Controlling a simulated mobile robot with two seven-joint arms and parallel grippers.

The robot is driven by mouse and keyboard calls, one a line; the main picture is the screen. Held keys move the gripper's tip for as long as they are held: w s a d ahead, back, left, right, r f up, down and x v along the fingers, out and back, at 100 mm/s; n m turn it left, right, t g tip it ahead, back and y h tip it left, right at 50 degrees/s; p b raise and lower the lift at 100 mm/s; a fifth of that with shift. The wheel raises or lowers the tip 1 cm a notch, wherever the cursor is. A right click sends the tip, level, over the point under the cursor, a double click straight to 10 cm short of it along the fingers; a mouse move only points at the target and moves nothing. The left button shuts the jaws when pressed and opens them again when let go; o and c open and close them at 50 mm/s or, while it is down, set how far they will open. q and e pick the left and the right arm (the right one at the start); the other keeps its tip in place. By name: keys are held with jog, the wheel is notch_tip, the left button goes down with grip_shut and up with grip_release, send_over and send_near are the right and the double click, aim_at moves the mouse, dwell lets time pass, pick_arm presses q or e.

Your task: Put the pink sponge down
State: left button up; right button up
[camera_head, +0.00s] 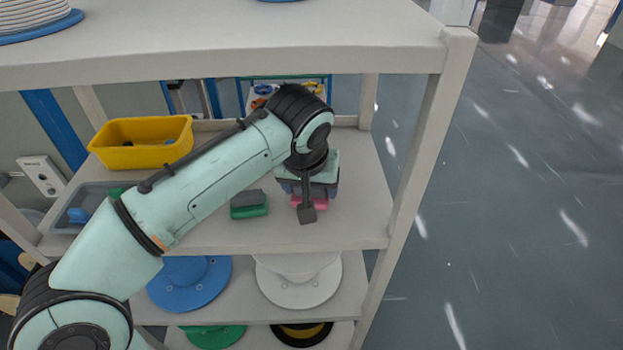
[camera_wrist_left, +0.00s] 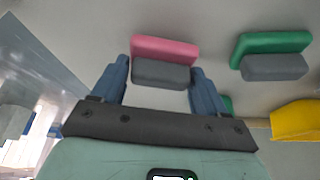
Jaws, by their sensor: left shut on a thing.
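The pink sponge (camera_head: 319,204) with its grey layer is at my left gripper (camera_head: 308,194), over the middle shelf (camera_head: 350,225) of the rack. In the left wrist view the sponge (camera_wrist_left: 165,49) lies between the two blue fingers of the left gripper (camera_wrist_left: 160,70), which is shut on it. The gripper points down and partly hides the sponge in the head view. I cannot tell whether the sponge touches the shelf. My right gripper is not in view.
A green and grey sponge (camera_head: 249,206) lies on the shelf just left of the gripper; it also shows in the wrist view (camera_wrist_left: 272,56). A yellow bin (camera_head: 143,143) and a grey tray (camera_head: 85,190) stand farther left. The upper shelf (camera_head: 250,45) overhangs. Bare shelf lies to the right.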

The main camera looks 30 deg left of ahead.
pick_arm(q)
jog(key=shift+w+a+f, duration=0.25)
jog(key=shift+w+f, duration=0.35)
jog(key=shift+w, duration=0.35)
jog(key=shift+s, duration=0.25)
jog(key=o, duration=0.9)
jog(key=shift+o, duration=0.2)
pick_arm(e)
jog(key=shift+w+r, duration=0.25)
pick_arm(q)
jog(key=shift+w, duration=0.1)
jog(key=shift+f, duration=0.1)
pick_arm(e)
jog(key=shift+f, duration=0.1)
